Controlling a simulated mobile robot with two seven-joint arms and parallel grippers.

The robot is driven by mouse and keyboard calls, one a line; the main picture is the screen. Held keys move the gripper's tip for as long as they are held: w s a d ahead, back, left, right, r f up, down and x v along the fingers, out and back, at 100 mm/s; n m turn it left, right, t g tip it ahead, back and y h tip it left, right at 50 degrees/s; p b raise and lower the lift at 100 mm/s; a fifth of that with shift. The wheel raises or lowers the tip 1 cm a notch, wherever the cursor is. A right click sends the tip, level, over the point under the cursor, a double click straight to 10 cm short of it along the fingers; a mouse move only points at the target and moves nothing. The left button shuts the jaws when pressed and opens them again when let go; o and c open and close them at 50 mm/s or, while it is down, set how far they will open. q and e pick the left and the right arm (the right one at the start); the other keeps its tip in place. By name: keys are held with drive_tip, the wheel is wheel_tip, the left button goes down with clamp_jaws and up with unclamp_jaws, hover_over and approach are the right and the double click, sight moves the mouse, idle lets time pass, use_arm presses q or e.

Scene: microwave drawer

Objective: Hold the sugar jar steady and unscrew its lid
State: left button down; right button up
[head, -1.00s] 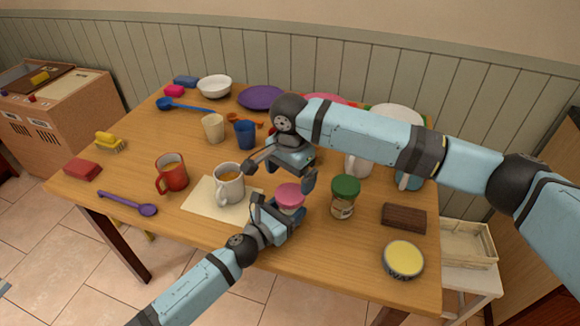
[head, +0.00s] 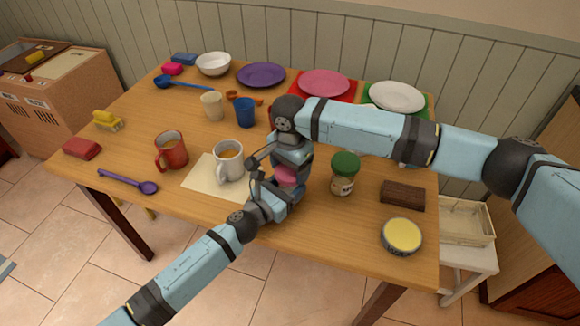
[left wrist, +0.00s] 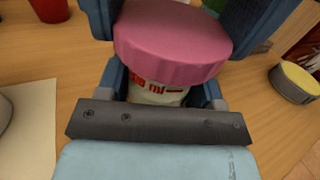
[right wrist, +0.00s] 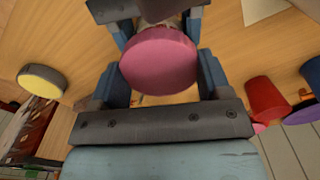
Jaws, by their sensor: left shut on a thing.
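The sugar jar, taken to be the jar with the pink lid (head: 287,176), stands upright near the table's front edge. Its pale body with red lettering (left wrist: 158,92) shows under the lid in the left wrist view. My left gripper (head: 280,192) is shut on the jar's body from the front left. The right fingers look open around the lid; contact is unclear. The gripper partly hides the jar in the head view.
A green-lidded jar (head: 345,174) stands just right of the grippers. A white mug (head: 229,161) on a pale mat (head: 200,190) is close on the left. A brown block (head: 403,195) and yellow-topped round tin (head: 402,236) lie right. Plates line the back.

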drive_tip(key=n, duration=0.6)
drive_tip(key=shift+n, duration=0.3)
drive_tip(key=n, duration=0.8)
drive_tip(key=shift+n, duration=0.3)
drive_tip(key=n, duration=0.6)
drive_tip(key=shift+r+n, duration=0.1)
drive_tip(key=shift+n, duration=0.2)
drive_tip(key=n, duration=1.9)
drive_tip(key=shift+n, duration=0.3)
drive_tip(key=n, duration=0.6)
drive_tip(key=shift+r+n, duration=0.1)
drive_tip(key=shift+n, duration=0.2)
drive_tip(key=n, duration=0.6)
drive_tip(key=shift+r, duration=0.15)
drive_tip(key=shift+r, duration=0.95)
